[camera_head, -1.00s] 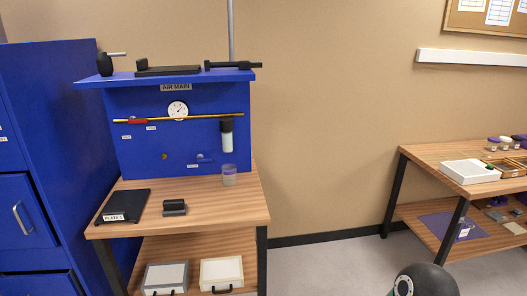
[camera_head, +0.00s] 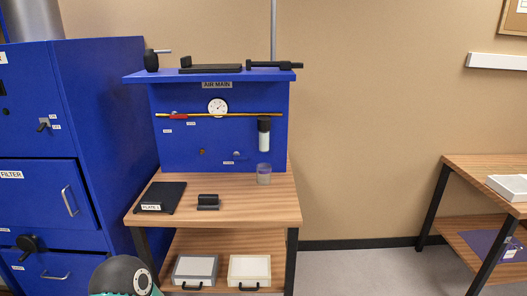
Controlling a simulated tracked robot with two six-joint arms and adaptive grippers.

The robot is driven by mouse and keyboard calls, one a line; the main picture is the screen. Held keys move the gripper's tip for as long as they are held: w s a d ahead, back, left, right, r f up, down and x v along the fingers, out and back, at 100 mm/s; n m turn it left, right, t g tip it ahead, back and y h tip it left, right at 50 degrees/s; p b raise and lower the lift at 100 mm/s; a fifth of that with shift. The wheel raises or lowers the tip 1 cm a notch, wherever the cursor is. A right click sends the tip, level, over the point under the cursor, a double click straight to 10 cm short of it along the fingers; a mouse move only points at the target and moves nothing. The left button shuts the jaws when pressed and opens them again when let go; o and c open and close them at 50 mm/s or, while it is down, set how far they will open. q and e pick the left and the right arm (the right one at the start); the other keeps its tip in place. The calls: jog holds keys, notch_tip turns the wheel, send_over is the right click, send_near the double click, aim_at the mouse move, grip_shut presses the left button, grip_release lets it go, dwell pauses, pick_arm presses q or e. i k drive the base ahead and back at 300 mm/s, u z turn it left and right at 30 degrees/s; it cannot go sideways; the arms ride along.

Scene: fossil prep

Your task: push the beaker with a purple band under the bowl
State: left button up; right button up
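A small clear beaker (camera_head: 264,177) with a purple band near its rim stands on the wooden bench top (camera_head: 250,205), toward the back right, close to the blue panel. A bowl (camera_head: 264,140), pale with a black cap, hangs on the panel just above the beaker. The beaker appears almost directly below it with a small gap; the exact depth offset is hard to tell. Neither gripper is in view. Only a dark rounded part of my own arm shows at the bottom left.
A black plate (camera_head: 161,196) and a small black block (camera_head: 208,202) lie left of the beaker. The blue panel (camera_head: 180,150) carries a gauge (camera_head: 218,106) and a yellow pipe. Blue cabinets (camera_head: 110,130) stand left. A second bench (camera_head: 490,165) stands right, across open floor.

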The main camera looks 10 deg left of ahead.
aim_at(264, 175)
jog(key=u, duration=0.05)
jog(key=i, duration=1)
jog(key=z, duration=0.05)
